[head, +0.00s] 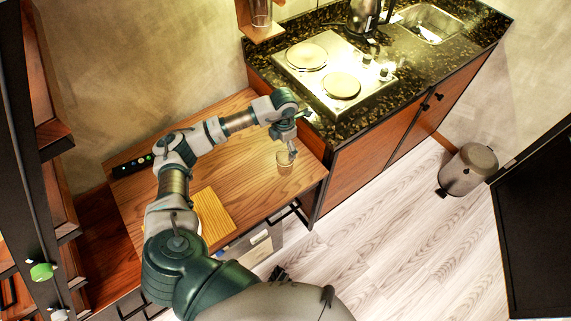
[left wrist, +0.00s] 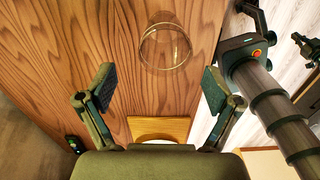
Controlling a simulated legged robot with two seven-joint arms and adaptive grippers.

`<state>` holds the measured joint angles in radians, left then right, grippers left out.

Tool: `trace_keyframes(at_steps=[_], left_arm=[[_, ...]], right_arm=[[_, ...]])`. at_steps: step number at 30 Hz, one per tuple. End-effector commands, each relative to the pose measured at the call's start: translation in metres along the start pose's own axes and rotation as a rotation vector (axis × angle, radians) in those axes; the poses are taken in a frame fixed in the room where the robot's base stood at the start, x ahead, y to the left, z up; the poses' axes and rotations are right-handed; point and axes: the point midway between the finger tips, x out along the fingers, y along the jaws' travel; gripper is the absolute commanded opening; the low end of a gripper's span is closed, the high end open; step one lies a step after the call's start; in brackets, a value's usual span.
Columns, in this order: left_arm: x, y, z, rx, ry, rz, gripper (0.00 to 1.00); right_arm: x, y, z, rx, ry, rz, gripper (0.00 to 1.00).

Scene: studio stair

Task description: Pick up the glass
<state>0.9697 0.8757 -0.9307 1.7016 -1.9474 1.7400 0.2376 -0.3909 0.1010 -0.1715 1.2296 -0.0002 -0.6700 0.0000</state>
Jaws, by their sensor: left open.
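A clear glass (head: 285,162) stands on the wooden table (head: 240,174), near its right end. My left gripper (head: 294,150) is right by the glass, above or beside it, in the head view. In the left wrist view the glass (left wrist: 165,46) is ahead of my left gripper (left wrist: 155,90), beyond the two spread fingers and roughly centred between them. The fingers are apart with nothing between them, and they do not touch the glass. My right gripper is not seen in either view.
A light wooden board (head: 214,214) lies on the table, with a pale round thing partly hidden by my arm. A dark strip with buttons (head: 133,165) lies at the back left. The granite counter (head: 349,125) with a hob adjoins the table's right end.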

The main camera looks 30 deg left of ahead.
Motion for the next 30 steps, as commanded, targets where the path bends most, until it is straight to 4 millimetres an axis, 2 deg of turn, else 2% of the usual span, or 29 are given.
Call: trace_keyframes(at_steps=[3, 6, 14, 22, 25, 30], left_arm=[[0.027, -0.001, 0.0, 0.0, 0.002, -0.003, 0.91], [0.042, -0.002, 0.0, 0.001, 0.0, -0.003, 0.91], [0.059, -0.004, 0.001, 0.002, -0.001, -0.001, 0.91], [0.099, -0.007, 0.001, 0.001, -0.001, -0.003, 0.91], [0.105, -0.007, 0.001, 0.002, -0.002, -0.003, 0.91], [0.105, -0.007, 0.001, 0.002, -0.003, -0.003, 0.91]], right_arm=[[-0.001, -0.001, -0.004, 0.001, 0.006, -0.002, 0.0], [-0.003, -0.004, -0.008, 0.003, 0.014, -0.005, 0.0], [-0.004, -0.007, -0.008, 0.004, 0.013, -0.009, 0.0], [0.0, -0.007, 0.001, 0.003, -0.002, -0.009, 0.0], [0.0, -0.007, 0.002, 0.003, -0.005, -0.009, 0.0], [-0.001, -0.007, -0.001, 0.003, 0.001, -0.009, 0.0]])
